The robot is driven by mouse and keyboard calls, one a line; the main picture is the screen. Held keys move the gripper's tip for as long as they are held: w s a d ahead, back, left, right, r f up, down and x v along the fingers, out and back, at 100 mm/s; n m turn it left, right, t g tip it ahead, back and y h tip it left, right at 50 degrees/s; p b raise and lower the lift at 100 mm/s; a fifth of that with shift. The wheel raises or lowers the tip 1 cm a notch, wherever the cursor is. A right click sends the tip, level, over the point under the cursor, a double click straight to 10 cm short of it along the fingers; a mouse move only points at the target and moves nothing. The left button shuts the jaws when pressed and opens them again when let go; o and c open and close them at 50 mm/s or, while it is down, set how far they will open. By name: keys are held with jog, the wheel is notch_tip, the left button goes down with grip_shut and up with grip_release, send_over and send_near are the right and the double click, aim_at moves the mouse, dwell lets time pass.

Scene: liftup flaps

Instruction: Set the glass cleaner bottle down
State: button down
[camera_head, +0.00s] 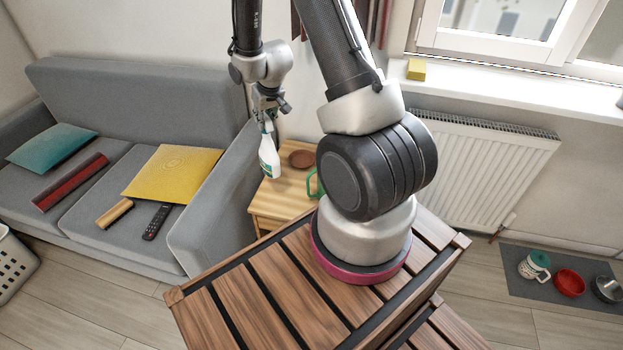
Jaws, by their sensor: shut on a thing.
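The glass cleaner bottle (269,158) is white with a coloured label and hangs upright. My gripper (267,112) is shut on its upper part, and the spray head is largely hidden by the fingers. The bottle appears over or just beside the left edge of a small wooden side table (268,208). I cannot tell whether its base touches the tabletop.
On the side table are a brown dish (302,159) and a green object (313,184), partly hidden by my arm. A grey sofa (130,90) with cushions and a remote (157,222) stands to the left. A radiator (482,165) is at the right.

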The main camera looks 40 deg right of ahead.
aim_at(267, 145)
jog(key=d+f, duration=0.3)
jog(key=f, duration=1.1)
jog(key=shift+s+d, duration=0.35)
jog(key=shift+s, duration=0.05)
jog(key=shift+f, duration=0.2)
jog(key=c, duration=1.3)
grip_release()
